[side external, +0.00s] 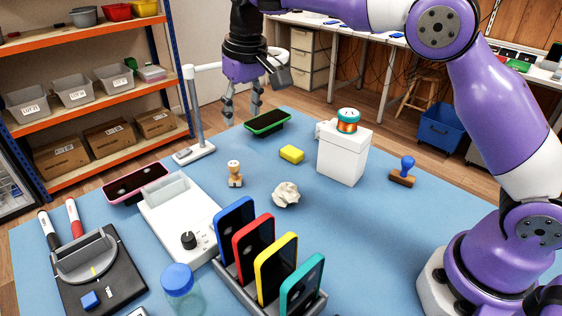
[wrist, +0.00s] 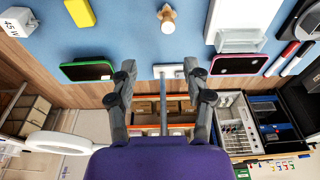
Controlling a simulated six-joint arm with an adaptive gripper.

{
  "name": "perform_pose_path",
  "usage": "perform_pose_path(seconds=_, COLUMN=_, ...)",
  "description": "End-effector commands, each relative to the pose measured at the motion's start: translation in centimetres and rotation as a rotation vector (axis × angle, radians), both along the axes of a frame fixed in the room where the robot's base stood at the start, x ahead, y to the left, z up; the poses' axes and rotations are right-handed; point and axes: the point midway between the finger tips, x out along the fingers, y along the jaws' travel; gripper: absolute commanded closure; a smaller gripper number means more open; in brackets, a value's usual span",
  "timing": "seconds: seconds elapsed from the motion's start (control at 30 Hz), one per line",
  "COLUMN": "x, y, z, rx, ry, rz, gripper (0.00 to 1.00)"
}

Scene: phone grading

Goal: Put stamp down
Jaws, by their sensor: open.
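A small wooden stamp (side external: 235,174) stands upright on the blue table, and it also shows in the wrist view (wrist: 167,22). A second stamp with a blue handle and brown base (side external: 404,172) is on the right side of the table, right of the white box. My gripper (side external: 242,113) is open and empty, above the far edge of the table, well apart from both stamps. In the wrist view my gripper (wrist: 160,70) has its fingers spread with nothing between them.
A green-edged phone (side external: 267,122) lies right of my gripper. A grey post (side external: 196,115) stands to its left. A yellow block (side external: 291,154), crumpled paper (side external: 286,195), a white box (side external: 343,156), a white device (side external: 182,222) and a rack of phones (side external: 230,285) occupy the table.

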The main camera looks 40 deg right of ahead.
Motion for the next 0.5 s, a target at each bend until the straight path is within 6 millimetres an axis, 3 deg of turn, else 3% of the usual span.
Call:
perform_pose_path(seconds=0.1, x=-3.3, y=-2.2, z=3.3, rx=0.0, ry=-0.057, rz=-0.002, gripper=0.43)
perform_pose_path(seconds=0.23, x=-8.3, y=-4.4, z=5.4, rx=-0.001, ry=-0.126, rz=-0.002, gripper=0.43)
perform_pose_path(seconds=0.37, x=-13.9, y=-6.1, z=5.5, rx=-0.002, ry=-0.193, rz=-0.002, gripper=0.43)
perform_pose_path(seconds=0.5, x=-19.1, y=-7.1, z=3.8, rx=-0.002, ry=-0.255, rz=-0.002, gripper=0.43)
